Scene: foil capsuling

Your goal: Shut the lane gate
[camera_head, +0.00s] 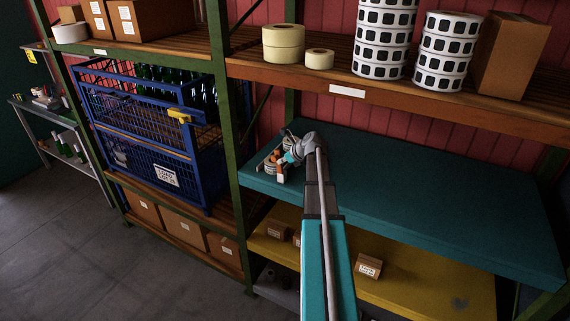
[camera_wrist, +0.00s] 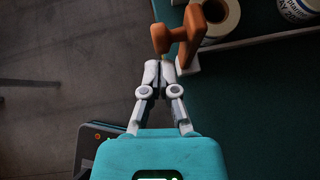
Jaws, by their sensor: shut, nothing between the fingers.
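An orange piece (camera_wrist: 182,34) with a post and crossbars, which looks like the lane gate, stands at the edge of a small holder in the wrist view. It also shows small in the head view (camera_head: 276,155), at the left end of the teal shelf (camera_head: 420,190). I cannot tell how far it stands open. My gripper (camera_wrist: 161,68) is shut and empty, its fingertips just below and left of the orange piece; contact is unclear. In the head view my gripper (camera_head: 287,159) is small and partly merges with the holder. A pale roll (camera_wrist: 222,18) sits right beside the orange piece.
A white-and-black labelled roll (camera_wrist: 298,8) stands farther right. A pale rim (camera_wrist: 250,42) runs beside the rolls. A blue wire crate (camera_head: 135,125) with bottles and a yellow catch stands left of the green upright (camera_head: 220,100). The teal shelf right of my arm is clear.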

